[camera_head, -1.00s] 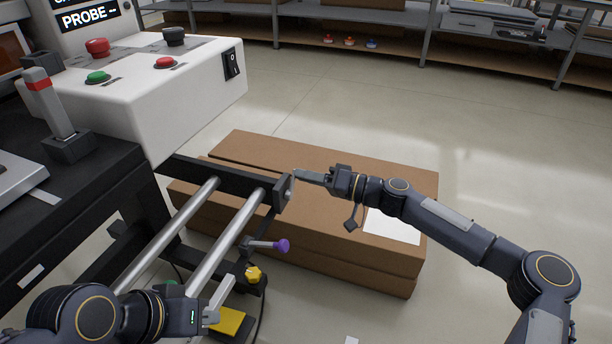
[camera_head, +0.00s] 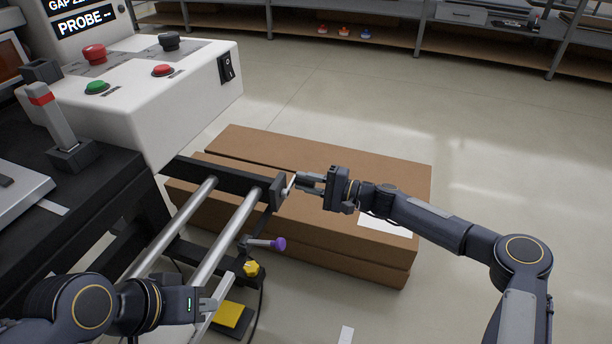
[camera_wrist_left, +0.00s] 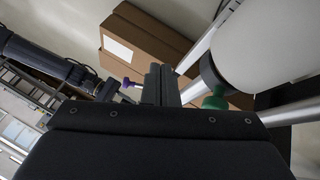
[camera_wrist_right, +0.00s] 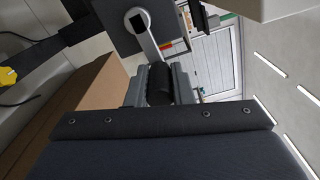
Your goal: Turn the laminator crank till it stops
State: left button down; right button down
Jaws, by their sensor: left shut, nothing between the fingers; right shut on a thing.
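The laminator crank's grey arm (camera_head: 290,186) sits at the end of the dark frame bar (camera_head: 230,178). In the right wrist view the crank arm (camera_wrist_right: 146,42) runs from a square hub to a black handle (camera_wrist_right: 160,84). My right gripper (camera_head: 303,182) is shut on that handle; its fingers (camera_wrist_right: 158,88) lie on either side of it. My left gripper (camera_head: 220,292) is shut and empty, low at the left near the silver rods (camera_head: 228,236). Its closed fingers (camera_wrist_left: 160,84) also show in the left wrist view.
A purple-knobbed lever (camera_head: 277,244) and a yellow knob (camera_head: 251,268) sit below the crank. A yellow pedal (camera_head: 231,315) is on the floor. Brown boxes (camera_head: 350,160) lie behind my right gripper. A white control box (camera_head: 170,90) stands upper left. Floor at right is open.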

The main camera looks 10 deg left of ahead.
pick_arm(q)
jog(key=shift+r+p, duration=0.35)
jog(key=shift+r, duration=0.15)
pick_arm(e)
jog(key=shift+f+m, duration=0.6)
jog(key=shift+m, duration=0.7)
jog(key=c, duration=1.3)
grip_release()
jog(key=shift+o, duration=0.2)
pick_arm(q)
jog(key=shift+r+p, duration=0.9)
pick_arm(e)
jog(key=s+d, duration=0.1)
jog(key=d, duration=0.6)
jog(key=shift+s+d, duration=0.3)
jog(key=shift+d, duration=0.05)
pick_arm(q)
jog(key=c, duration=2.1)
grip_release()
